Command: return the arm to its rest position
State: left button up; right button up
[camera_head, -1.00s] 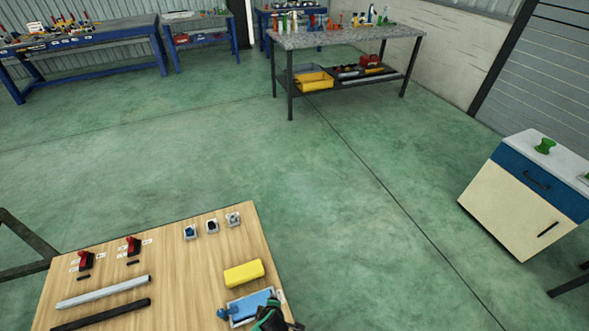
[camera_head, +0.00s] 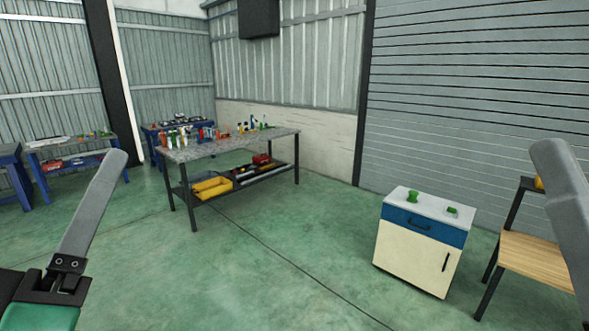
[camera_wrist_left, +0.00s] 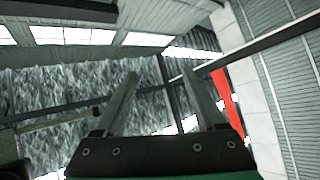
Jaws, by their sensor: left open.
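My left gripper (camera_head: 88,215) is raised close to the camera at the lower left of the head view, with one grey finger and part of its green and black body showing. In the left wrist view both fingers of the left gripper (camera_wrist_left: 159,73) stand apart with nothing between them, pointing at the walls and roof of the hall. A grey finger of what looks like my right gripper (camera_head: 565,190) reaches in at the right edge of the head view. The rest of it is out of frame.
A grey-topped workbench (camera_head: 228,147) with bottles and tools stands mid-left. A white and blue cabinet (camera_head: 418,250) with green items stands right of centre. A wooden-topped table (camera_head: 535,260) is at the right edge. The green floor (camera_head: 250,270) between is clear.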

pick_arm(q)
jog(key=s+d+r+m+t+h, duration=0.1)
jog(key=s+r+m, duration=0.1)
jog(key=s+m, duration=0.25)
jog(key=s+r+m+t+h, duration=0.1)
jog(key=s+r+m+t, duration=0.15)
jog(key=s+m, duration=0.2)
notch_tip(320, 180, up, 29)
jog(key=m+p, duration=0.1)
jog(key=p, duration=2.7)
jog(key=shift+w+f+g, duration=0.2)
jog(key=shift+w+g, duration=0.1)
jog(key=shift+g, duration=0.15)
jog(key=shift+o, duration=0.8)
jog(key=shift+d+f, duration=0.1)
jog(key=shift+f, duration=0.05)
jog(key=shift+o, duration=1.4)
